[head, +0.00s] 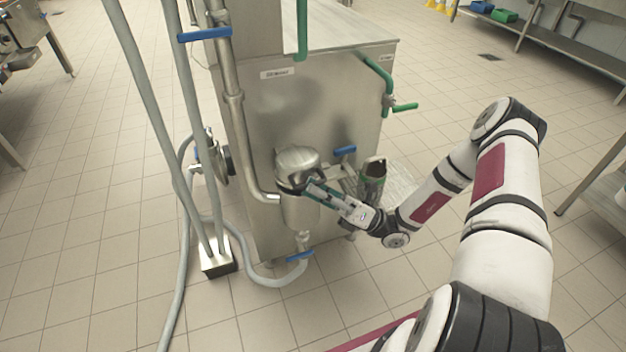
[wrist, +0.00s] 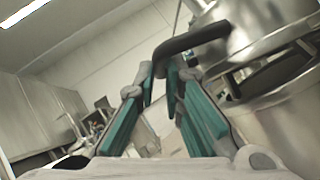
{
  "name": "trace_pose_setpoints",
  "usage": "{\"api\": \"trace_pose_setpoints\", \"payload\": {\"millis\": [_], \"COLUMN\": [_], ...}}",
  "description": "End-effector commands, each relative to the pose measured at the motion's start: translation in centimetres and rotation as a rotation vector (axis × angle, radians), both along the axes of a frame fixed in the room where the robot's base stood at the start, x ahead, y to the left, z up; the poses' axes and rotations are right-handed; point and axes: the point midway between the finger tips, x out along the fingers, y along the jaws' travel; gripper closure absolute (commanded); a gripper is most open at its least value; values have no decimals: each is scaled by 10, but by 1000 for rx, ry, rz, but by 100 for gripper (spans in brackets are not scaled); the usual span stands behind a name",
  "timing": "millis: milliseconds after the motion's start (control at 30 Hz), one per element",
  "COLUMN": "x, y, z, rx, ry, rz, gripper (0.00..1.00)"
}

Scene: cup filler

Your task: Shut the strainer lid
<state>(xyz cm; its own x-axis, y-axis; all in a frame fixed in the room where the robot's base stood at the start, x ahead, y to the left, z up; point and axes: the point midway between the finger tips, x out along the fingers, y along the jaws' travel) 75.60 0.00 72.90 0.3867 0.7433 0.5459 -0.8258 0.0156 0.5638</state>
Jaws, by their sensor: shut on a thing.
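The strainer lid (head: 297,159) is a shiny steel dome on top of the steel strainer body (head: 300,212), at the front of the machine. In the wrist view the lid (wrist: 262,25) is at the upper right, and a dark gap shows between it and the strainer body (wrist: 290,130) below. A black bent handle (wrist: 192,40) sticks out from the lid towards my gripper. My gripper (head: 308,187), with green-lined fingers, is shut on this handle; its fingertips (wrist: 161,74) close around the handle's end. In the head view the gripper partly hides the handle.
The steel machine (head: 320,110) stands right behind the strainer. Grey hoses (head: 170,150) run down at the left. A blue valve handle (head: 299,256) is below the strainer, another (head: 345,150) to its right.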

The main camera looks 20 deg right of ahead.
Motion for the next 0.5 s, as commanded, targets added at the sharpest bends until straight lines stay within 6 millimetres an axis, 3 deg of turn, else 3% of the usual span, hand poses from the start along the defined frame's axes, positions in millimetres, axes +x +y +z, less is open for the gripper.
{"api": "trace_pose_setpoints", "payload": {"millis": [200, 500], "x": [1, 1], "y": [-2, -1], "z": [-24, -36], "rx": [-8, -11], "ry": [7, 6], "rz": [-13, -11], "gripper": [100, 100]}}
